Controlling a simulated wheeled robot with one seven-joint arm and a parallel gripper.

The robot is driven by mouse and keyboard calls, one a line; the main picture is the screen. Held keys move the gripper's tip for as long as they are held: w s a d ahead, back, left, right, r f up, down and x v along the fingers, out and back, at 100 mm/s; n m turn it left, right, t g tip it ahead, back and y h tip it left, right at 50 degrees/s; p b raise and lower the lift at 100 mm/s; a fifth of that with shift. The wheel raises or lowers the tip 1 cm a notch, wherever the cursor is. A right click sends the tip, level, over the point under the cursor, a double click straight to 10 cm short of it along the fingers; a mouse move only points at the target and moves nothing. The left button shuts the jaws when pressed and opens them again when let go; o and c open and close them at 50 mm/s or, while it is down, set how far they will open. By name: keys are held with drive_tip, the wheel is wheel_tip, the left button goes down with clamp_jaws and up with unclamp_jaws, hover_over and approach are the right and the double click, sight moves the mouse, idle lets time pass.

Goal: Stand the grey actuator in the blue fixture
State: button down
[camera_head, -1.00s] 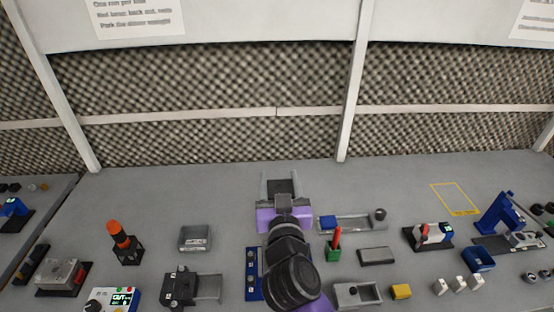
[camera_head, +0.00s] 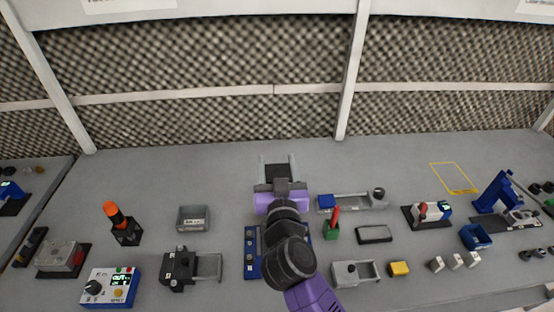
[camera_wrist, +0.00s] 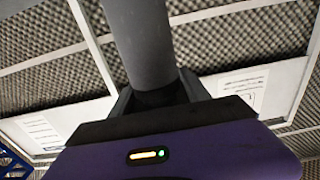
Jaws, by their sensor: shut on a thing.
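My gripper (camera_head: 279,170) is in the middle of the head view, pointing away towards the back wall. Its fingers are shut on a dark grey part, which I take to be the actuator (camera_head: 278,173). In the wrist view the actuator (camera_wrist: 143,40) is a thick grey cylinder between the fingers (camera_wrist: 160,98), running out of the top of the picture. Its far end is hidden. A blue upright bracket (camera_head: 494,192), likely the blue fixture, stands at the right of the bench, well apart from my gripper.
A blue plate (camera_head: 250,262) with several round spots lies left of my arm. A yellow outlined area (camera_head: 453,177) at the back right is empty.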

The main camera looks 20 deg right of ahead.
drive_tip(key=shift+f+b, duration=0.4)
drive_tip(key=shift+f, duration=0.85)
drive_tip(key=shift+p, duration=0.85)
idle(0.3)
drive_tip(key=shift+f, duration=0.95)
idle(0.7)
drive_tip(key=c, duration=0.5)
unclamp_jaws()
drive_tip(key=shift+o, duration=0.3)
drive_tip(key=shift+f, duration=0.1)
